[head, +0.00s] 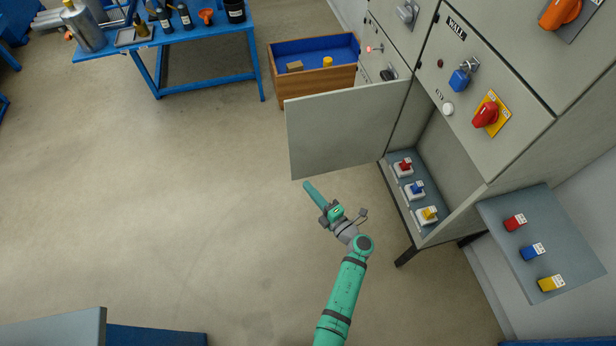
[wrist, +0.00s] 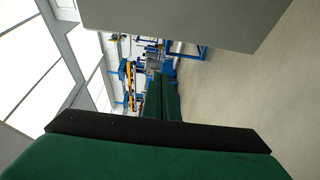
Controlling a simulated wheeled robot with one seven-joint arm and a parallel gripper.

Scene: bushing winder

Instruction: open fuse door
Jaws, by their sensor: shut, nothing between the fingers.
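The fuse door (head: 345,128) is a grey panel on the cabinet's lower left. In the head view it stands swung wide open, out to the left from its hinge side. Behind it, the lower compartment shows red, blue and yellow fuses (head: 417,190) in white holders. My gripper (head: 309,187) is just below the door's outer lower corner in the picture, and I see no contact. Its green fingers are shut and empty. In the wrist view the gripper fingers (wrist: 161,97) are together, and the grey door (wrist: 185,20) fills the top.
The grey cabinet (head: 500,90) carries a red rotary switch (head: 487,115) and a blue padlock (head: 460,79). A shelf (head: 530,225) with red, blue and yellow fuses is at the right. A wooden box (head: 315,85) and blue table (head: 185,50) stand behind. The floor at left is clear.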

